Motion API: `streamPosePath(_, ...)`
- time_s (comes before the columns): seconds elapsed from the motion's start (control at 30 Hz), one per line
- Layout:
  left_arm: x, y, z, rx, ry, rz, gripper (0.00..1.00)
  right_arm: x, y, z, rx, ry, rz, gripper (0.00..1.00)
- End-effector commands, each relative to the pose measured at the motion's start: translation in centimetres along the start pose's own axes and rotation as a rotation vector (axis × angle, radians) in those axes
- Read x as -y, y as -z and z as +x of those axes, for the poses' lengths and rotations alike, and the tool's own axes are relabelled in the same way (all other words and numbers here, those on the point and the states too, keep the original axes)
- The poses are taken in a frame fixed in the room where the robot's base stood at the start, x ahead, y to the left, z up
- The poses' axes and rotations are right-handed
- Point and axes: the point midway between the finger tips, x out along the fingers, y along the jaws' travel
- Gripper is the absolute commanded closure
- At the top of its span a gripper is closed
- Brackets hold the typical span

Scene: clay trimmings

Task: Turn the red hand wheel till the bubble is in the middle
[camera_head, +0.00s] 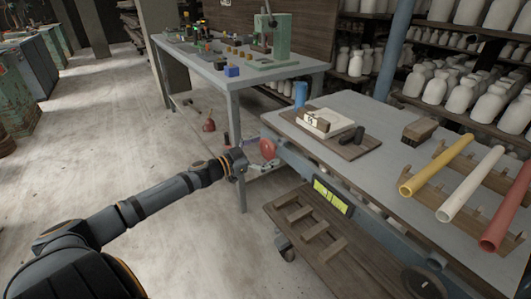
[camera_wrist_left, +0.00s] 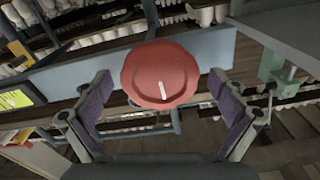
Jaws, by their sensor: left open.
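The red hand wheel (camera_head: 267,148) sits at the left end of the near table's blue-grey edge beam. In the left wrist view the wheel (camera_wrist_left: 160,72) is scalloped, with a short white mark low on its face. My left gripper (camera_head: 254,167) is open beside the wheel. In the left wrist view the fingers of my left gripper (camera_wrist_left: 158,86) stand on either side of the wheel, apart from its rim. A yellow-green level window (camera_head: 332,197) is on the table's front; part of it shows in the left wrist view (camera_wrist_left: 15,99). I cannot make out the bubble. My right gripper is out of view.
On the near table (camera_head: 375,190) lie a wooden board with a white block (camera_head: 325,123), a brush (camera_head: 420,130) and coloured tubes (camera_head: 437,165) on wooden racks. A slatted shelf (camera_head: 300,215) juts out below. Open floor (camera_head: 120,140) lies to the left.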

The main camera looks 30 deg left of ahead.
Motion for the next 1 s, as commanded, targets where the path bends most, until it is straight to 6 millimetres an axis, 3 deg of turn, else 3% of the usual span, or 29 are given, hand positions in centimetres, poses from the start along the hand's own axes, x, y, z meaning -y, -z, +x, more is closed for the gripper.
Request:
streamPosePath(0.07, 0.0, 0.0, 0.0, 0.0, 0.0, 0.0, 0.07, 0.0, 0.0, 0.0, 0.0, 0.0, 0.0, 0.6)
streamPosePath(0.43, 0.0, 0.0, 0.0, 0.0, -0.001, 0.0, 0.58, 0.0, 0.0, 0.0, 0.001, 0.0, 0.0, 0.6)
streamPosePath(0.77, 0.0, 0.1, 0.0, 0.0, 0.0, 0.05, 0.58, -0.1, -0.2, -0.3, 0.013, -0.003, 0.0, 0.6)
streamPosePath(1.0, 0.0, 0.2, 0.0, 0.0, 0.0, 0.205, 0.58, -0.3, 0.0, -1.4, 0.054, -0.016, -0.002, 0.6)
